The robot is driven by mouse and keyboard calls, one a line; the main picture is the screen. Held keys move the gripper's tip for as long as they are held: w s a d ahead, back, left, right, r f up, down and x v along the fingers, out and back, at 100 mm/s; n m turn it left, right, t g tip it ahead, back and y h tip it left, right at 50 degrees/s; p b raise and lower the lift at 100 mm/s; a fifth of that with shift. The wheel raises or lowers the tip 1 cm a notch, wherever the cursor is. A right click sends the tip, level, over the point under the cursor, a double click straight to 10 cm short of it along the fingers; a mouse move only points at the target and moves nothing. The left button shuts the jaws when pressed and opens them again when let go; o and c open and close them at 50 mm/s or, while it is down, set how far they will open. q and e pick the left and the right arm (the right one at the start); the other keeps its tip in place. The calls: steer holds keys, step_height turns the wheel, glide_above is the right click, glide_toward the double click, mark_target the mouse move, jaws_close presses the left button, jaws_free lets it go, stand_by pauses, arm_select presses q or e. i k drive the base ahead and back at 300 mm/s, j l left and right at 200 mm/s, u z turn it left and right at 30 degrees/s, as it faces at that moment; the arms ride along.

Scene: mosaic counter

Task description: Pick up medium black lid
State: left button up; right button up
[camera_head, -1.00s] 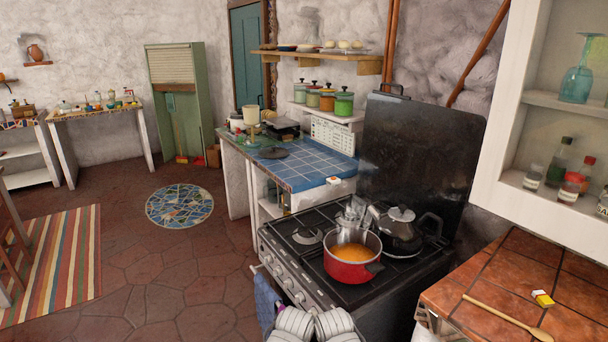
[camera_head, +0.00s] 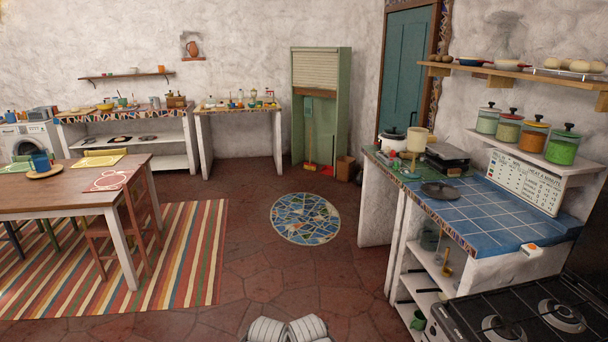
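A round black lid (camera_head: 440,191) with a small knob lies flat on the blue-tiled counter (camera_head: 500,218), near its left edge. It is the only loose lid I can make out on this counter. Neither gripper is in view. Only two pale rounded parts of my own arms show at the bottom centre, well apart from the lid.
A dark appliance (camera_head: 448,158) and a white pot (camera_head: 391,141) stand behind the lid. The stove (camera_head: 520,310) adjoins the counter at lower right. A dining table (camera_head: 80,187) stands left. The floor around the round mosaic (camera_head: 306,218) is clear.

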mark_target(436, 190)
steer(key=i+j, duration=0.15)
steer(key=i, duration=0.75)
steer(key=i+j+u, duration=0.15)
steer(key=i, duration=0.7)
steer(key=i+z, duration=0.45)
steer(key=i+j+z, duration=0.1)
steer(key=i+z, duration=0.6)
steer(key=z, duration=0.2)
steer(key=i+z, duration=0.25)
steer(key=z, duration=0.2)
steer(key=i+j+z, duration=0.1)
steer(key=i+z, duration=0.15)
steer(key=z, duration=0.15)
steer(key=i+j+z, duration=0.2)
steer(key=z, duration=0.25)
steer(key=i+j+z, duration=0.2)
